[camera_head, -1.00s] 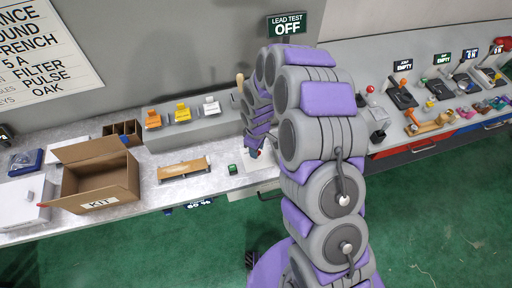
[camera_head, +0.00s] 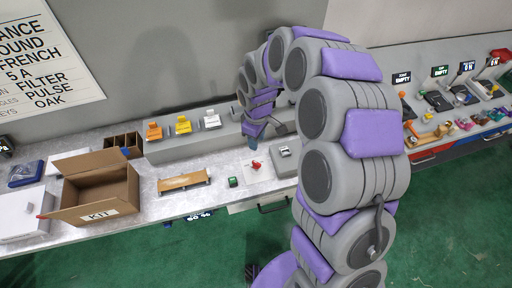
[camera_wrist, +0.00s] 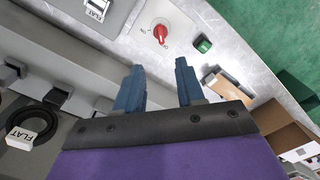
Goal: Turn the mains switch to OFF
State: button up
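The mains switch appears to be the red rotary knob (camera_wrist: 160,32) on a white plate, near the top middle of the wrist view, with small marks beside it. I cannot read its setting with certainty. In the head view the red knob (camera_head: 255,165) stands on the bench, just below my gripper (camera_head: 254,138). In the wrist view my gripper (camera_wrist: 157,72) shows two blue fingers well apart, with nothing between them. The knob lies beyond the fingertips, apart from them.
A green block (camera_wrist: 203,44) sits beside the switch plate, and a grey box (camera_head: 285,160) is on its other side. A wooden piece (camera_head: 184,181), a KIT carton (camera_head: 122,199) and coloured clips (camera_head: 183,125) stand to the left. Machines with signs line the right bench.

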jog(key=shift+r, duration=1.85)
jog(key=s+d+r+m+b, duration=0.2)
jog(key=s+d+r+m, duration=0.15)
jog(key=s, duration=0.35)
jog(key=s+d+r+m+b, duration=0.2)
jog(key=s+d, duration=0.3)
jog(key=s, duration=0.2)
jog(key=s+d+m+g+b, duration=0.1)
jog(key=s+d+m+b, duration=0.1)
jog(key=s, duration=0.7)
jog(key=s+d+f+m+b, duration=0.1)
jog(key=s+m, duration=0.4)
jog(key=s, duration=0.5)
jog(key=shift+d+f+g+b, duration=0.15)
jog(key=shift+d+g+b, duration=0.3)
jog(key=shift+d, duration=0.8)
